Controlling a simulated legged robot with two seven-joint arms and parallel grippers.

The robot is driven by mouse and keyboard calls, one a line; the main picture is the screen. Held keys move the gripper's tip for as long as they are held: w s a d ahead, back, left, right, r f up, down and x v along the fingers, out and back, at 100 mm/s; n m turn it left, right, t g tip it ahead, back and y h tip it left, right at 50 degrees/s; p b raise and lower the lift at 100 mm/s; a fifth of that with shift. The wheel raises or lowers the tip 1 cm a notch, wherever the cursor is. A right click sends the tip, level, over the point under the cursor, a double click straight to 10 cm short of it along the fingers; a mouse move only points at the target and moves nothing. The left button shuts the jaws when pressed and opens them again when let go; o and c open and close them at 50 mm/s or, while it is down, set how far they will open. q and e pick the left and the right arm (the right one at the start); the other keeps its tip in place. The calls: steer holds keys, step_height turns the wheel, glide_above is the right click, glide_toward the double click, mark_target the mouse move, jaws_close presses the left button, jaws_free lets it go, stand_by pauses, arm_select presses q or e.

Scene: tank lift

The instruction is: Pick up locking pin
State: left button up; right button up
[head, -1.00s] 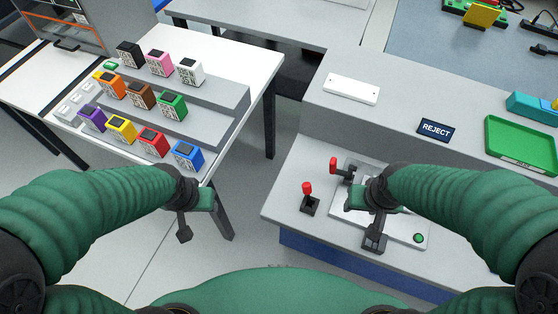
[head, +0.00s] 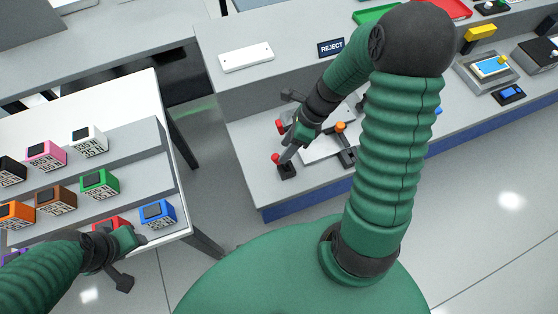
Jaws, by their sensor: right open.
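A red-topped pin (head: 276,158) stands in a small black base on the grey bench, in the head view; I take it to be the locking pin. My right gripper (head: 287,128) is open over the bench. One dark finger comes down beside the red top, partly over the pin and base; I cannot tell whether it touches. A second red knob (head: 280,126) shows between the fingers, partly covered. My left gripper (head: 127,262) hangs low at the left, in front of the blocks' table; its jaw opening is unclear.
A white table (head: 185,222) with several coloured blocks on steps stands at left. A light plate (head: 322,148) with an orange knob (head: 340,127) lies behind my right forearm. A white bar (head: 246,57) and REJECT sign (head: 331,47) sit on the raised ledge. Floor separates table and bench.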

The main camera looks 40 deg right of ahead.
mark_target(275, 156)
steer(key=shift+a+f, duration=0.1)
steer(key=shift+f, duration=0.35)
steer(key=a+f, duration=0.1)
steer(key=f, duration=0.1)
steer(key=w+a+f, duration=0.1)
steer(key=a+f, duration=0.1)
steer(key=shift+w+a+b, duration=0.15)
steer(key=shift+w+b, duration=0.05)
steer(key=shift+b, duration=0.1)
steer(key=shift+d, duration=0.45)
steer(key=c, duration=0.6)
jaws_close()
steer(key=shift+a, duration=0.2)
